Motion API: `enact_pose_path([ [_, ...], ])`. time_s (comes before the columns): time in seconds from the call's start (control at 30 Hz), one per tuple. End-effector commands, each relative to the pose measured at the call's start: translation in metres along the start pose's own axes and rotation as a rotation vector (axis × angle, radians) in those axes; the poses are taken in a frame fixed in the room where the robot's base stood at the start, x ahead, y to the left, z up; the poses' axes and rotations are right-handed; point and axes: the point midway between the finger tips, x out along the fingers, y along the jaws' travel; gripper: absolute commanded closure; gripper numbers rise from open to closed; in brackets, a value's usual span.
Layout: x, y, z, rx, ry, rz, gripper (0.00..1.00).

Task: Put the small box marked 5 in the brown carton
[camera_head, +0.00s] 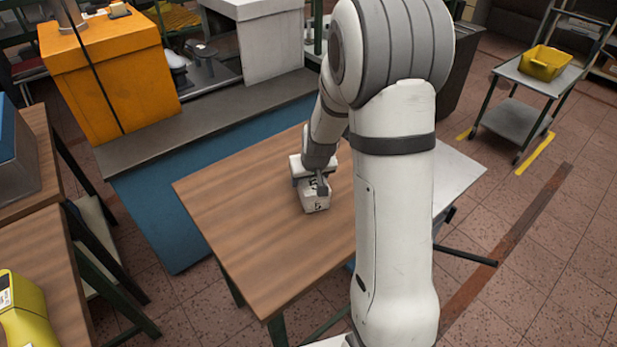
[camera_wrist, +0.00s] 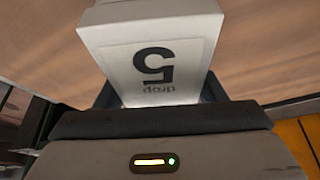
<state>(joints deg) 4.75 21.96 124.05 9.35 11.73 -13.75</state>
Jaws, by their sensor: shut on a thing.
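The small white box marked 5 (camera_head: 314,198) is at my gripper, over the wooden table (camera_head: 240,225). In the wrist view the box (camera_wrist: 155,50) fills the upper middle, with a black 5 and small lettering upside down on its face. My gripper (camera_head: 318,184) is shut on the box, with dark fingers (camera_wrist: 160,100) on either side of it. I cannot tell whether the box touches the tabletop. I see no brown carton in either view; my arm hides part of the table's right side.
The left of the wooden table is bare. A grey surface (camera_head: 458,178) lies to the right, behind my arm. A trolley (camera_head: 515,115) with a yellow bin (camera_head: 544,63) stands at far right. An orange cabinet (camera_head: 108,70) and a blue mat (camera_head: 165,215) are at left.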

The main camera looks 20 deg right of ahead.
Motion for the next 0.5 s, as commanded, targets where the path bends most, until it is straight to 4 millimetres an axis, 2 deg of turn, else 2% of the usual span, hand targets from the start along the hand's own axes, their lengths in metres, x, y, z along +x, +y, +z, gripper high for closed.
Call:
enact_pose_path([
  [0.23, 0.0037, 0.0007, 0.0013, 0.001, 0.001, 0.001, 0.64],
  [0.27, 0.0022, 0.0007, 0.0009, 0.001, 0.000, 0.001, 0.34],
  [0.5, 0.0018, 0.0010, 0.0008, 0.001, 0.000, 0.001, 0.15],
])
